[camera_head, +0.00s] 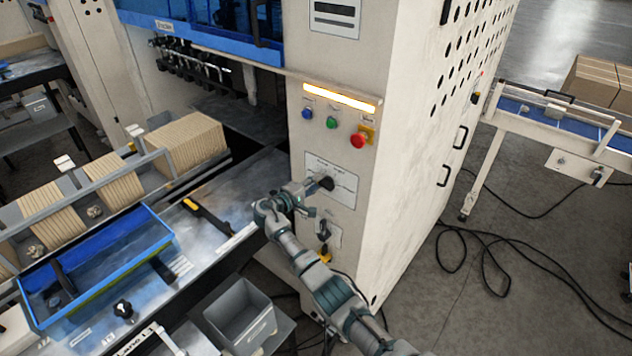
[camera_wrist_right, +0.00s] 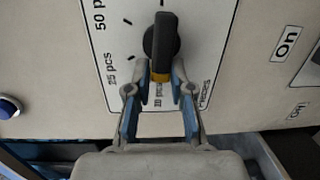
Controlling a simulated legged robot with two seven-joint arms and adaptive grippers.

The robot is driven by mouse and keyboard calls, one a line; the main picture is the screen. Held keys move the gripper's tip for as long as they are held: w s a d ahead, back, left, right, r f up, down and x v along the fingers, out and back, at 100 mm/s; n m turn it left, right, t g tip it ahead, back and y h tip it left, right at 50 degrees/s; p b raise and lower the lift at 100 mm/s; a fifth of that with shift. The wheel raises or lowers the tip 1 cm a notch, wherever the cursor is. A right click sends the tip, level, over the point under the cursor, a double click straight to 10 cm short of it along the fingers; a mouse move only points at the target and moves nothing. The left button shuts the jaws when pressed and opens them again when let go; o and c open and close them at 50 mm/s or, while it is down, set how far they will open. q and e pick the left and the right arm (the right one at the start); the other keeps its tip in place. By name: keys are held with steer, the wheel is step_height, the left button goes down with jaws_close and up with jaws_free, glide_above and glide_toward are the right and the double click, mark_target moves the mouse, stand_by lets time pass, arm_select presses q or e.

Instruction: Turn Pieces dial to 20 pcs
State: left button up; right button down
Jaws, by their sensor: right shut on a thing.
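The Pieces dial is a black knob (camera_head: 326,183) on a white plate (camera_head: 343,190) on the machine's cream front panel. In the right wrist view the knob (camera_wrist_right: 161,42) has a yellow pointer end facing down the picture, toward a label partly hidden between the fingers. Labels "50 p…" and "25 pcs" show on the left of the plate; another on the right is partly covered. My right gripper (camera_wrist_right: 160,84) has its blue-padded fingers on either side of the knob's lower end, shut on it. It also shows in the head view (camera_head: 306,190). My left gripper is out of view.
Above the dial are blue (camera_head: 307,113) and green (camera_head: 331,122) buttons and a red emergency stop (camera_head: 359,139). A second black knob (camera_head: 323,229) is below. A worktable with a blue tray (camera_head: 165,232) stands left; a grey bin (camera_head: 240,312) is below.

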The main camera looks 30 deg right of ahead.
steer(key=shift+f, duration=0.25)
steer(key=shift+c, duration=2.3)
jaws_free()
steer(key=shift+r, duration=0.1)
steer(key=v, duration=0.6)
steer(key=shift+s, duration=0.35)
steer(key=shift+d, duration=0.1)
